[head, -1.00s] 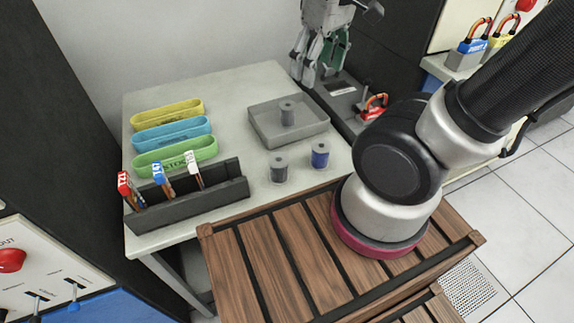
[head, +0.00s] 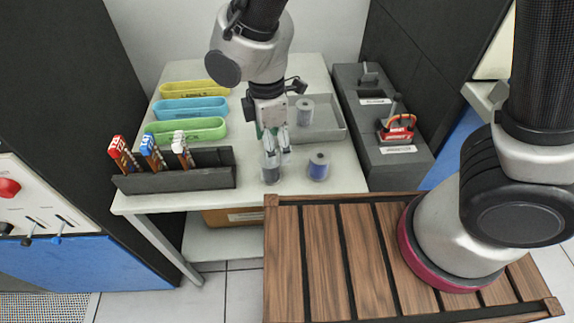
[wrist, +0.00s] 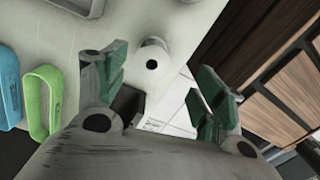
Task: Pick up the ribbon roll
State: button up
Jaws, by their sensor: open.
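Three rolls show in the head view. A grey roll (head: 270,174) stands near the table's front edge, a blue roll (head: 318,166) stands to its right, and another grey roll (head: 304,111) stands in the shallow grey tray (head: 333,131). My gripper (head: 277,157) points down at the front grey roll and partly hides it. In the wrist view my gripper (wrist: 160,85) is open and empty, its green-padded fingers apart. A roll with a pale round top (wrist: 153,62) shows upright just beyond the gap between them; whether the fingers reach its height, I cannot tell.
My wooden deck lies in front.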

jog(key=shift+n, duration=0.6)
jog(key=f, duration=0.5)
jog(key=a+f, duration=0.1)
jog(key=f, duration=0.1)
jog(key=shift+w+f, duration=0.35)
jog(key=shift+f, duration=0.05)
jog(key=c, duration=1.2)
